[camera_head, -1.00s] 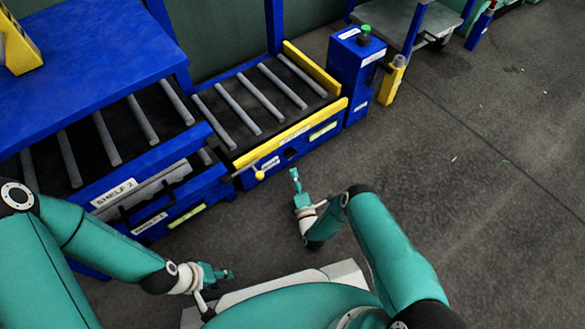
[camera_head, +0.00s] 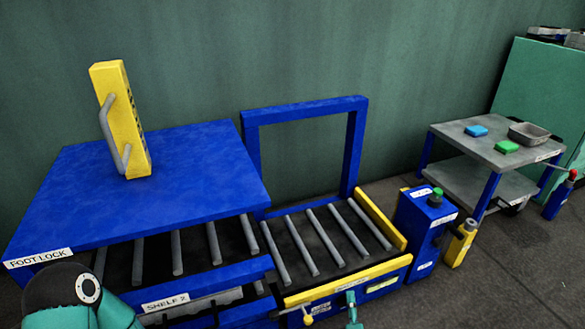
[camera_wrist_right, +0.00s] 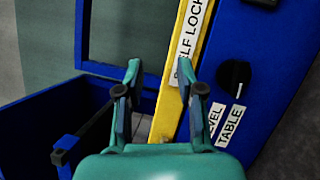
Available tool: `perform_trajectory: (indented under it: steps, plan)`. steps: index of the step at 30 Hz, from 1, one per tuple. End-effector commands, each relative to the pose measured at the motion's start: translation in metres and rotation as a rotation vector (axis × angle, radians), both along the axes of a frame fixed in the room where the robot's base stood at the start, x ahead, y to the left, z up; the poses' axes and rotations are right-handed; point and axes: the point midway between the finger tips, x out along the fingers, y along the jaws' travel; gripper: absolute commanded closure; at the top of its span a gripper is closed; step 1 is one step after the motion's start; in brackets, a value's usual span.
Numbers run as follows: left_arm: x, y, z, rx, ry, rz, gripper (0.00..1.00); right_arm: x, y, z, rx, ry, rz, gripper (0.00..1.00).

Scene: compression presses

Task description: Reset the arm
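My right gripper shows as a small teal tip (camera_head: 352,308) at the bottom edge of the head view, in front of the yellow-edged roller shelf (camera_head: 325,250). In the right wrist view my right gripper (camera_wrist_right: 162,80) has its two fingers spread apart with nothing between them. Behind them are a yellow bar labelled shelf lock (camera_wrist_right: 172,95) and a blue panel (camera_wrist_right: 245,95). Of my left arm only a teal and black link (camera_head: 75,297) shows at the lower left of the head view. My left gripper is out of the picture.
A blue press table (camera_head: 150,200) with a yellow handled block (camera_head: 120,120) stands at left. A blue control box (camera_head: 425,225) with a green button and a grey cart (camera_head: 480,150) stand at right. Bare floor (camera_head: 520,270) lies at lower right.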

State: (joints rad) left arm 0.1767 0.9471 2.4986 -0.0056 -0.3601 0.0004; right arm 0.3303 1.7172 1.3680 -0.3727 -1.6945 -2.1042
Motion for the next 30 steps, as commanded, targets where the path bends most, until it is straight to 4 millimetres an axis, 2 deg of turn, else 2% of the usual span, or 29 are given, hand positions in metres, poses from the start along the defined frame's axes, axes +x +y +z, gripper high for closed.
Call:
perform_trajectory:
  steps: [1,3,5,8,11,14,18,21,24,27,30]
  plan:
    - [0.000,0.000,0.015,0.000,0.000,0.000,0.60,0.014,-0.005,0.048,-0.006,-0.005,0.007,0.62]
    - [0.000,0.000,0.024,0.000,0.000,0.000,0.60,0.023,-0.005,0.082,0.036,0.062,0.036,0.62]
    - [0.000,0.000,0.032,0.000,0.000,0.000,0.60,0.022,-0.001,0.101,0.135,0.162,0.070,0.62]
    - [0.000,0.000,0.043,0.000,0.000,0.000,0.60,0.002,0.009,0.118,0.389,0.390,0.103,0.62]
    - [0.000,0.000,0.050,0.000,0.000,0.000,0.60,-0.042,0.021,0.117,0.697,0.651,0.066,0.62]
    - [0.000,0.000,0.053,0.000,0.000,0.000,0.60,-0.103,0.033,0.106,1.000,0.898,-0.053,0.62]
    - [0.000,0.000,0.053,0.000,0.000,0.000,0.60,-0.196,0.047,0.086,1.364,1.183,-0.340,0.62]
    - [0.000,0.000,0.053,0.000,0.000,0.000,0.60,-0.254,0.056,0.075,1.547,1.317,-0.574,0.62]
    - [0.000,0.000,0.053,0.000,0.000,0.000,0.60,-0.296,0.063,0.071,1.680,1.390,-0.798,0.62]
    - [0.000,0.000,0.053,0.000,0.000,0.000,0.60,-0.318,0.066,0.069,1.790,1.399,-0.990,0.62]
    - [0.000,0.000,0.053,0.000,0.000,0.000,0.60,-0.328,0.068,0.069,1.891,1.366,-1.152,0.62]
